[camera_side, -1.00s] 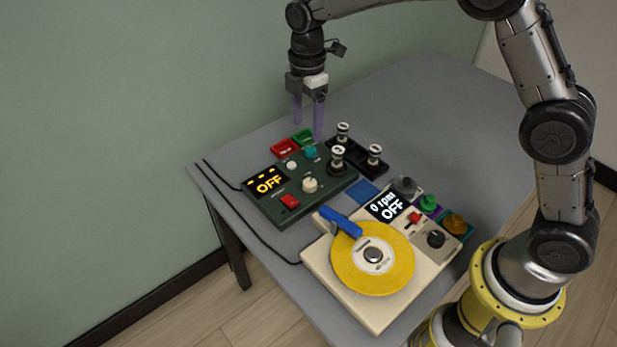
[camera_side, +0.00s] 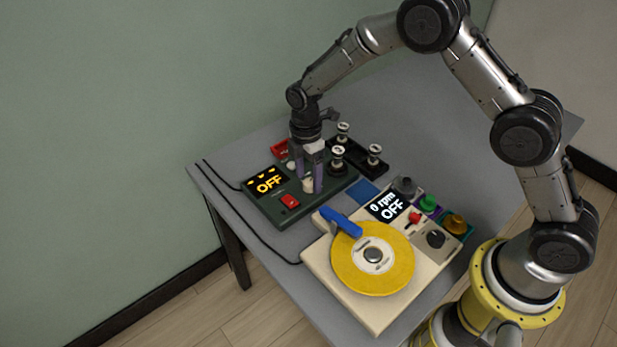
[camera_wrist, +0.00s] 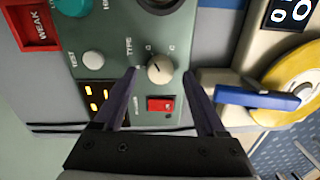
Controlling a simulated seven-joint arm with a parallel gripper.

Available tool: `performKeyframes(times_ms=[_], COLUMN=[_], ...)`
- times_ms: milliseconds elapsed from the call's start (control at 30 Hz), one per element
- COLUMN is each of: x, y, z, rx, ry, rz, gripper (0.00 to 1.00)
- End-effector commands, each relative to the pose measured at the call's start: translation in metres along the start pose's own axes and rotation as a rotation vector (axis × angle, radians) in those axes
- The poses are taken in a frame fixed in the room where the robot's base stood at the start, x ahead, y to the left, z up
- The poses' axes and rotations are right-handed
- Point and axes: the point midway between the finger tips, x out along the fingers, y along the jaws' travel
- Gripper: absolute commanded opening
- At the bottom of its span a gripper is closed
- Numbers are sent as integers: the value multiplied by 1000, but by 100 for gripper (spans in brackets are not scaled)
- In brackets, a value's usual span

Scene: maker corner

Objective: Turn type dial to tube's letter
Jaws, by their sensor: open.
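The type dial is a round cream knob on the dark green tester (camera_side: 263,208), with a "TYPE" label beside it in the wrist view. The dial (camera_wrist: 160,69) shows between my two open fingers there, with small letters near it that are hard to read. In the side view my gripper (camera_side: 308,181) is low over the tester with its purple fingers around the dial, which is partly hidden. I cannot tell whether the fingers touch it. A tube (camera_side: 337,157) stands upright in the tester's socket; its letter is too small to read. The tester's display (camera_side: 268,184) reads OFF.
A black tray (camera_side: 361,165) with two more tubes (camera_side: 343,131) is behind the tester. The red WEAK bin (camera_wrist: 36,23) is beside it. A red switch (camera_wrist: 160,105) is close to the dial. A cream machine with a yellow disc (camera_side: 345,270) stands nearby.

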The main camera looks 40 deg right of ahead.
Motion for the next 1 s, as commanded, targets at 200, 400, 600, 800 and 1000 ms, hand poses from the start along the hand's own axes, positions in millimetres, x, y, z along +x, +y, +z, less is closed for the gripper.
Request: performKeyframes(times_ms=[200, 400, 600, 800, 1000], x=[10, 10, 10, 9, 9], y=[0, 0, 0, 0, 0], z=[0, 0, 0, 0, 0], rx=[0, 0, 0, 0, 2], ry=[0, 0, 0, 0, 0], rz=[0, 0, 0, 0, 0], gripper=[73, 73, 41, 5, 0])
